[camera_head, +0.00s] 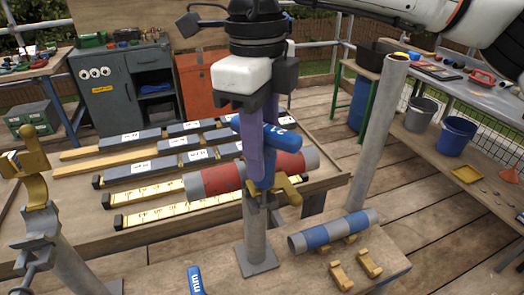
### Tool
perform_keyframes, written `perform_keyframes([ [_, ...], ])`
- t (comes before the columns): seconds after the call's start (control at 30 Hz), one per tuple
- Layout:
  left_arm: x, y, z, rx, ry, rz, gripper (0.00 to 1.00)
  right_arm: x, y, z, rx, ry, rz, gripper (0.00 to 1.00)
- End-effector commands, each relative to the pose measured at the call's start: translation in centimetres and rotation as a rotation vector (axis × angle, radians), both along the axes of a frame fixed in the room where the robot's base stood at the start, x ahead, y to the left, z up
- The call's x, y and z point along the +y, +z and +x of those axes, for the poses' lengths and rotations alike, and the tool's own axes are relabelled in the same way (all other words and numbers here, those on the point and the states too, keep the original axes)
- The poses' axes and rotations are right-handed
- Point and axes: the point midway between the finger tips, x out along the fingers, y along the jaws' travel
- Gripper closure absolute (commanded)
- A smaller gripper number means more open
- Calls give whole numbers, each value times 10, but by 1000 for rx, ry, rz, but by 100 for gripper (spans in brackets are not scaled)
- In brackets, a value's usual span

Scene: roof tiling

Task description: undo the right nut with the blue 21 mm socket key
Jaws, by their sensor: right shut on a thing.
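My right gripper (259,128) comes down from the top centre, its purple fingers shut on the blue socket key (284,139). The key's handle lies crosswise, and its shank points down to a brass clamp (289,190) on top of a grey post (254,228). The key's lower end is at the clamp; the nut there is hidden, so I cannot tell whether the socket is seated on it. A red and grey tube (222,179) lies across the post top, behind the key and fingers. My left gripper is not in view.
A blue and grey tube (333,231) and loose brass clamp pieces (369,263) lie on the front bench. Another blue tool (195,281) shows at the bottom edge. A brass clamp (33,158) tops a post at left; a tall grey post (376,140) stands at right.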

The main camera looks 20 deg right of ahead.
Motion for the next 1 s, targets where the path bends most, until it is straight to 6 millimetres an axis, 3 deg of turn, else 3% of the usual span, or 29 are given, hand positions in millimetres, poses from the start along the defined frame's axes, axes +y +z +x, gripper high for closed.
perform_keyframes([
  [1.0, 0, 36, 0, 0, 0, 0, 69, 0, 49, 0, 1, 0, -1, 100],
])
